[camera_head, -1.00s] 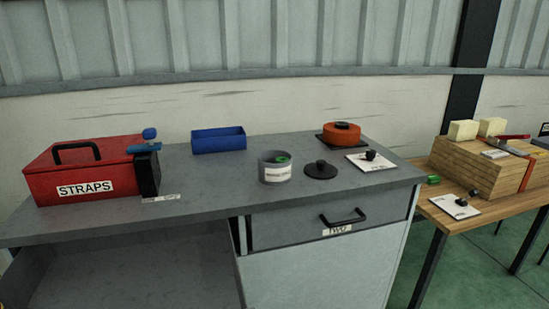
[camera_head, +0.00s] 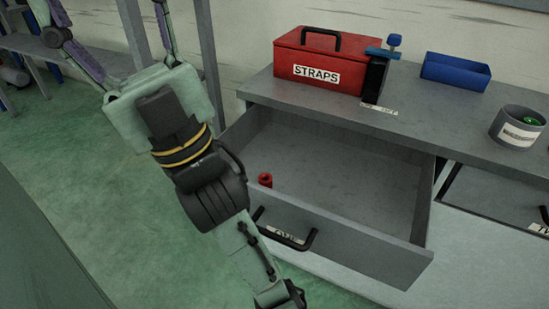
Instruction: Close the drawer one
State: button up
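The grey drawer one (camera_head: 365,255) is pulled well out from under the grey bench in the camera_head view. Its front has a black bar handle (camera_head: 312,238) with a white label (camera_head: 284,235), too blurred to read surely. A small red cylinder (camera_head: 265,180) is inside, near the front left; the rest of the floor that shows is bare. My pale green and black arm crosses the view left of the drawer and overlaps its front left area. I cannot make out my gripper's fingers or whether they touch the drawer.
The grey bench top (camera_head: 430,125) carries a red STRAPS box (camera_head: 345,60), a blue clamp (camera_head: 385,50), a blue tray (camera_head: 455,72) and a grey round container (camera_head: 517,127). Green floor (camera_head: 80,190) is free at the left.

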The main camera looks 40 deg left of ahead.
aim_at(361, 204)
jog(key=u, duration=0.75)
jog(key=k+j, duration=0.25)
jog(key=k, duration=0.15)
jog(key=k+j+u, duration=0.15)
jog(key=k, duration=0.25)
